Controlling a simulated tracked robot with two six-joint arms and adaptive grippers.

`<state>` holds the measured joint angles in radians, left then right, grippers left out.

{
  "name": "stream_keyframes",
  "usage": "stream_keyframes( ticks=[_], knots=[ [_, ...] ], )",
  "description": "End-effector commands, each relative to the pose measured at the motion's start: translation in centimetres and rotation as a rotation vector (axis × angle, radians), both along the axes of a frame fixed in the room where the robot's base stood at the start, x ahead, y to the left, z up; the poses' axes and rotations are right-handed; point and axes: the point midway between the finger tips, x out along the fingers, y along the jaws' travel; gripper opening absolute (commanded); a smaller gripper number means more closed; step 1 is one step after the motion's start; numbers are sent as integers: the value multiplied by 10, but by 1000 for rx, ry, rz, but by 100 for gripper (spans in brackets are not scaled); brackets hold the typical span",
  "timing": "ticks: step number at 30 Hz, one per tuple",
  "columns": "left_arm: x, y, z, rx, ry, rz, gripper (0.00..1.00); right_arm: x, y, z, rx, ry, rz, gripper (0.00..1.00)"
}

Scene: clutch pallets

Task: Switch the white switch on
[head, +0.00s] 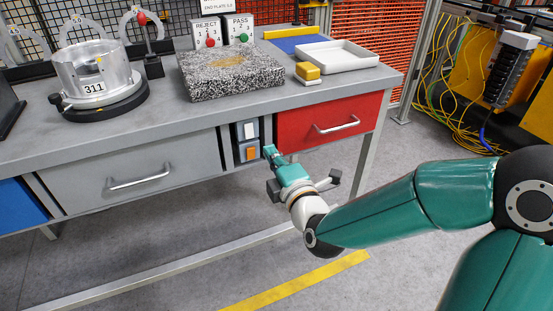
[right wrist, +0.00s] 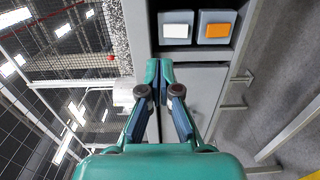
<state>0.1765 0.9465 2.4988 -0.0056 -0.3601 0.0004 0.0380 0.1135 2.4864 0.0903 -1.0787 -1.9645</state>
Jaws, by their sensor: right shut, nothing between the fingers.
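The white switch (head: 249,130) is the upper of two rockers on a panel between the grey and red drawers, under the bench top. It also shows in the right wrist view (right wrist: 176,31). The orange switch (head: 251,153) sits just below it in the head view. My right gripper (head: 269,151) is shut and empty, in front of the bench beside the panel. In the right wrist view its fingertips (right wrist: 159,66) appear just below the white switch, apart from it in the picture. Which way the white switch is tipped is too small to tell. My left gripper is not in view.
The red drawer (head: 303,126) with its handle is right of the panel, and the grey drawer (head: 90,172) is left. A granite block (head: 230,84), a metal clutch housing (head: 92,70) and a white tray (head: 337,57) stand on the bench. The floor in front is clear.

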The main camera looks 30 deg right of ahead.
Motion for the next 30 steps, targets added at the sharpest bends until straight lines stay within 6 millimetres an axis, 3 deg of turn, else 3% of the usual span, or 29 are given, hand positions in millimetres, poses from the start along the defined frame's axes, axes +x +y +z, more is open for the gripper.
stream_keyframes(
  ticks=[6,23,26,30],
  knots=[
    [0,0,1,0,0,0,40,-18,2,3,0,0,0,0],
    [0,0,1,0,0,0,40,-20,1,2,0,2,-4,0],
    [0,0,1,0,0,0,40,-18,0,-10,1,28,-4,0],
    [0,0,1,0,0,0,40,-10,7,-59,6,134,11,0]
  ],
)
